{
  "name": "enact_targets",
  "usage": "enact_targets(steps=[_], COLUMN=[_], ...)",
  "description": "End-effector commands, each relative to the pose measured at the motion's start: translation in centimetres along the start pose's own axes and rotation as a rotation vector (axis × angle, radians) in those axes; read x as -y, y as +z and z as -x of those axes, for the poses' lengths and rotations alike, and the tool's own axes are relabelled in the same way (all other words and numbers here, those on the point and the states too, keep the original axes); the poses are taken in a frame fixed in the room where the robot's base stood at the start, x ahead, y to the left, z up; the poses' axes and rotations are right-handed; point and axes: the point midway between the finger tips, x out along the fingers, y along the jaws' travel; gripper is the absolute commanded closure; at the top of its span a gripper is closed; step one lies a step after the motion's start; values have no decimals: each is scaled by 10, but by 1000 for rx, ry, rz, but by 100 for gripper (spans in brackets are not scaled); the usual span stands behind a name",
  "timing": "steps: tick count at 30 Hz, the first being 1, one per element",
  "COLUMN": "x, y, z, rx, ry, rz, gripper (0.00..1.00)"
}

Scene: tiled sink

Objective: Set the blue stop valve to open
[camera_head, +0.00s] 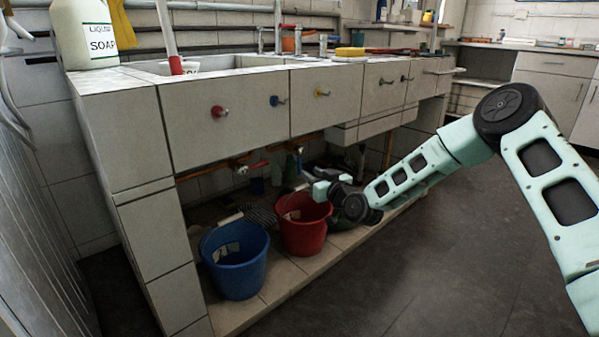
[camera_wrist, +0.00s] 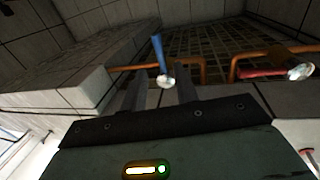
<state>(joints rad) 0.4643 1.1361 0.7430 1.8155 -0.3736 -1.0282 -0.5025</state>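The blue stop valve shows in the wrist view as a long blue lever handle (camera_wrist: 159,48) above a shiny round metal end (camera_wrist: 165,81). It sits at a copper pipe under the sink, and its lever points up in that picture, across the pipe's run. My gripper (camera_wrist: 160,88) is open, with one dark finger on each side of the valve's metal end. I cannot tell whether the fingers touch it. In the head view my gripper (camera_head: 322,186) is under the sink, above the red bucket, and I cannot make out the blue lever clearly there.
A red-handled valve (camera_wrist: 262,73) is on the pipe to the right in the wrist view. A blue bucket (camera_head: 236,260) and a red bucket (camera_head: 303,228) stand below the sink. The tiled sink front (camera_head: 225,112) with coloured knobs overhangs. Open floor (camera_head: 440,255) lies right.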

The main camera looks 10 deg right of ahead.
Motion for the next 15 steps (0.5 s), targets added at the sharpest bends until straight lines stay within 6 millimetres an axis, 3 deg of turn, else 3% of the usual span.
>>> enact_targets(steps=[6, 15], x=[1, 1], y=[4, 1], z=[-45, -76], rx=[-3, 0], ry=[0, -1], rz=[0, -1], gripper=[70, 70])
